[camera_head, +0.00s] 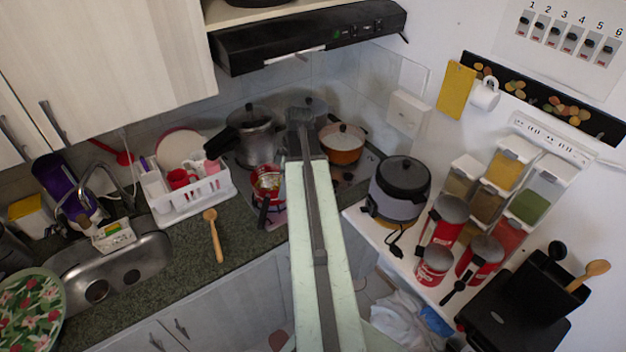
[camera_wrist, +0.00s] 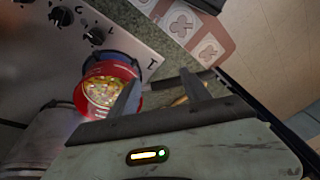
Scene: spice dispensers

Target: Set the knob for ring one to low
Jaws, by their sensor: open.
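In the wrist view, two black knobs sit on a light stove panel at the upper left, one knob (camera_wrist: 60,15) near the edge and a second knob (camera_wrist: 97,36) nearer the red pot. Dark letter-like marks are printed beside them. I cannot tell which knob belongs to ring one, nor its setting. My gripper (camera_wrist: 160,76) is open and empty, with its left finger in front of the red pot (camera_wrist: 105,90).
The red pot (camera_head: 268,182) is at the stove's front left. A pressure cooker (camera_head: 255,138) and an orange pot (camera_head: 342,145) stand on the stove. A rice cooker (camera_head: 400,187) stands to the right. A wooden spoon (camera_head: 214,237) lies on the left counter.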

